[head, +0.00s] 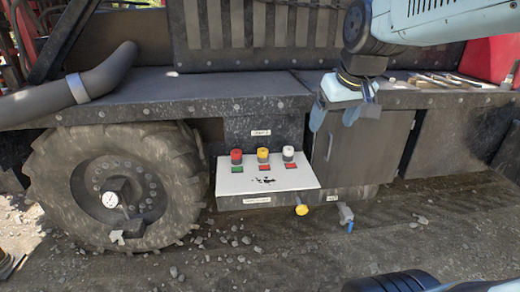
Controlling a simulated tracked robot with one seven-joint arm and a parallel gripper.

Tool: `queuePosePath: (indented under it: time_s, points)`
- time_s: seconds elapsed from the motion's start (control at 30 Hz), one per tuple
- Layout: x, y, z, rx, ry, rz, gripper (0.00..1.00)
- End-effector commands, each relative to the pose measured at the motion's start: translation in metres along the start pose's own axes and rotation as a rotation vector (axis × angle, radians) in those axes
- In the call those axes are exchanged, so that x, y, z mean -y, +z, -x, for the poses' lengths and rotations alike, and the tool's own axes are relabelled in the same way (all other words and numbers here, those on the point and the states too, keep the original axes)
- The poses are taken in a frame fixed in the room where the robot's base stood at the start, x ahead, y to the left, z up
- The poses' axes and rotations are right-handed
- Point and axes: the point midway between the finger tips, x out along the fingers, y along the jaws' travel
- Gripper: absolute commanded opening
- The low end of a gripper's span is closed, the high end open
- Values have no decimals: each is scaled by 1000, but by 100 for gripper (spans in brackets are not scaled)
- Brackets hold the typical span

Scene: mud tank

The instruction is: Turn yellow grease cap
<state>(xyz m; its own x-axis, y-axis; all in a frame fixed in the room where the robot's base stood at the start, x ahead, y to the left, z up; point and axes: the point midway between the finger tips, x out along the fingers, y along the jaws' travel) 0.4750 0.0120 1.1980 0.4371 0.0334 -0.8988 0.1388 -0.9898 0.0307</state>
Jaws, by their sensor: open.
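A yellow cap (263,155) stands on a pale sloping panel (240,185), between a red cap (236,157) and a white cap (288,154). It looks upright and nothing touches it. A second yellow round part (301,209) sticks out below the panel's front edge; the labels are too small to read, so I cannot tell which is the grease cap. My gripper (335,122) hangs to the right of the panel and above it, in front of a dark cabinet door. Its blue fingers point down, apart and empty.
A big muddy wheel (140,185) with a gauge (110,200) stands left of the panel. A dark ledge (180,95) runs above the caps. A small valve with a blue handle (350,226) sits low at right. Tools (445,80) lie on the ledge. Gravel covers the ground.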

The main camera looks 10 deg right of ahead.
Motion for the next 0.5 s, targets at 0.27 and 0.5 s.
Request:
queuePosePath:
  time_s: [0.27, 0.5]
  points:
    - [-2, -76, -37, 31, -41, 118, 77]
    - [-3, -137, -82, 47, -83, 217, 77]
